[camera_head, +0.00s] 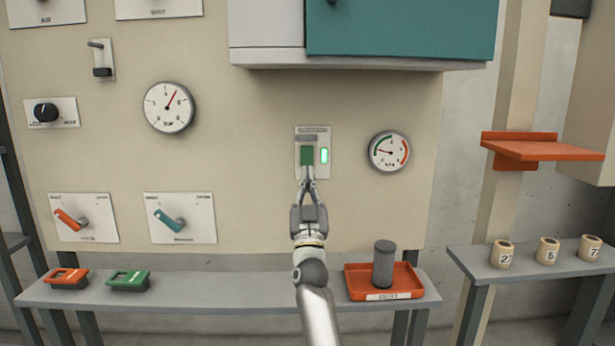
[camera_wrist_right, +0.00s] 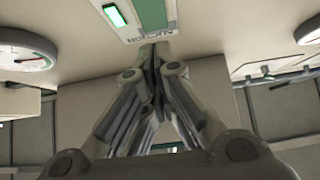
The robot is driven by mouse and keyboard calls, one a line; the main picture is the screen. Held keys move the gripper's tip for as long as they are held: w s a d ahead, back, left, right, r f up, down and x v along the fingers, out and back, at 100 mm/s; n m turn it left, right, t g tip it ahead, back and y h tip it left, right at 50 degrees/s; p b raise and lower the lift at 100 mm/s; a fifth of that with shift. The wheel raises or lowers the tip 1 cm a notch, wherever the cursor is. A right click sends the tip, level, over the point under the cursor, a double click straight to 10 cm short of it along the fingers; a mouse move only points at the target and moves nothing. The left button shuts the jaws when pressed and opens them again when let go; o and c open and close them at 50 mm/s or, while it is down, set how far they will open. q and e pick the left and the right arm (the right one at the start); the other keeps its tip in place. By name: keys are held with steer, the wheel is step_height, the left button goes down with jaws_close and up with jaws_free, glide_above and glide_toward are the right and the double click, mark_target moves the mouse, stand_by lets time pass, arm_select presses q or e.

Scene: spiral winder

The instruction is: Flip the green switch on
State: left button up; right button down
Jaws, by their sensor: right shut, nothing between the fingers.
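The green switch (camera_head: 307,155) sits on a light plate on the beige wall panel, in the middle of the head view. A lit green lamp (camera_head: 324,155) is beside it on the right. My right gripper (camera_head: 307,182) is shut and empty, its fingertips at the lower end of the switch; I cannot tell whether they touch it. In the right wrist view the shut fingertips (camera_wrist_right: 154,47) are at the plate's edge, close to the switch (camera_wrist_right: 152,14) and the glowing lamp (camera_wrist_right: 115,16). My left gripper is not in view.
A round gauge (camera_head: 389,152) is right of the switch plate. A teal-doored cabinet (camera_head: 400,30) juts out above. Below, a grey shelf (camera_head: 220,292) carries an orange tray (camera_head: 357,284) with a dark cylinder (camera_head: 384,262). An orange bracket shelf (camera_head: 535,150) is at right.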

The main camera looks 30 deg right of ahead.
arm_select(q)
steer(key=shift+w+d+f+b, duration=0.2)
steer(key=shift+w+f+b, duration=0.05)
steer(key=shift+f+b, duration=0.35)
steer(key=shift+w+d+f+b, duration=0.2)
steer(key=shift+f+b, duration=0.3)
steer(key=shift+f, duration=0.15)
arm_select(e)
steer(key=s+a+f, duration=0.2)
steer(key=s+f, duration=0.1)
steer(key=f, duration=0.4)
steer(key=shift+s+f, duration=0.35)
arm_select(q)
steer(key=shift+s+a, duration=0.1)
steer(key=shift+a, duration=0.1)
